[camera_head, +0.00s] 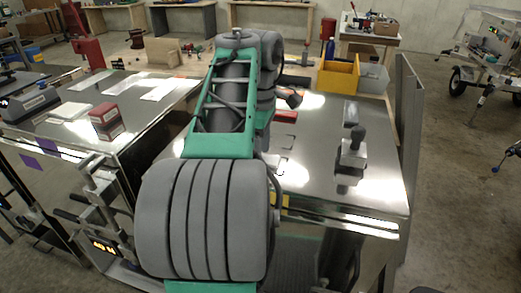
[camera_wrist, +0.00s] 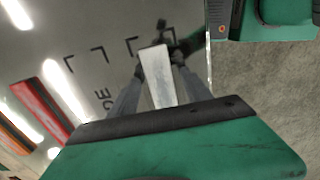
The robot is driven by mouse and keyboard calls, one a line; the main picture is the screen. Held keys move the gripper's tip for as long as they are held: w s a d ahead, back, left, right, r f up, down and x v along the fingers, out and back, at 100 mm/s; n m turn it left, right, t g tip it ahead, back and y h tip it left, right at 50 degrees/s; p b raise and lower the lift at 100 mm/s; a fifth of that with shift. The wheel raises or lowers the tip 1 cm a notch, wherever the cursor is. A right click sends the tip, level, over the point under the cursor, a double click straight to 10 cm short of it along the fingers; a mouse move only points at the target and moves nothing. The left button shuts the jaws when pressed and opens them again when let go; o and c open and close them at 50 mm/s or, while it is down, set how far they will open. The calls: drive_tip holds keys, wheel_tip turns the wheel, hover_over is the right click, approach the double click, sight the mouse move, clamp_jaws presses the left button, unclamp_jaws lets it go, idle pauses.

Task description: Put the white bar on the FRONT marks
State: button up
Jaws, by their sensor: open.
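The white bar (camera_wrist: 158,78) shows in the wrist view on the shiny metal table top, lengthwise between the two dark fingers of my gripper (camera_wrist: 158,66). The fingers are apart, one on each side of the bar; I cannot tell whether either touches it. Black corner marks (camera_wrist: 85,58) are on the metal to the left, with partly hidden lettering beside them. More corner marks (camera_wrist: 134,43) lie around the far end of the bar. I cannot read which set is FRONT.
A red bar (camera_wrist: 43,110) and an orange bar (camera_wrist: 17,132) lie at the left in the wrist view. The head view shows a metal block with a black knob (camera_head: 354,150) on the metal table (camera_head: 335,190), and a yellow bin (camera_head: 338,75) and grey bin (camera_head: 373,80) behind.

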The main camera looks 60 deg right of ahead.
wheel_tip(320, 180, up, 12)
drive_tip(key=p, duration=1.1)
drive_tip(key=w+a+f+t+h, duration=0.1)
drive_tip(key=w+a+f, duration=0.2)
drive_tip(key=w+a, duration=0.6)
drive_tip(key=w+a+f+t+h, duration=0.1)
drive_tip(key=w+a+f, duration=0.1)
drive_tip(key=w+a, duration=0.7)
drive_tip(key=a+f+m+t+y, duration=0.1)
drive_tip(key=a+f, duration=0.2)
drive_tip(key=a, duration=0.6)
drive_tip(key=s+a+f+t+y, duration=0.1)
drive_tip(key=a+f+t, duration=0.1)
drive_tip(key=a, duration=0.8)
drive_tip(key=shift+a+f+m, duration=0.15)
drive_tip(key=shift+f+m, duration=0.25)
drive_tip(key=shift+f, duration=0.45)
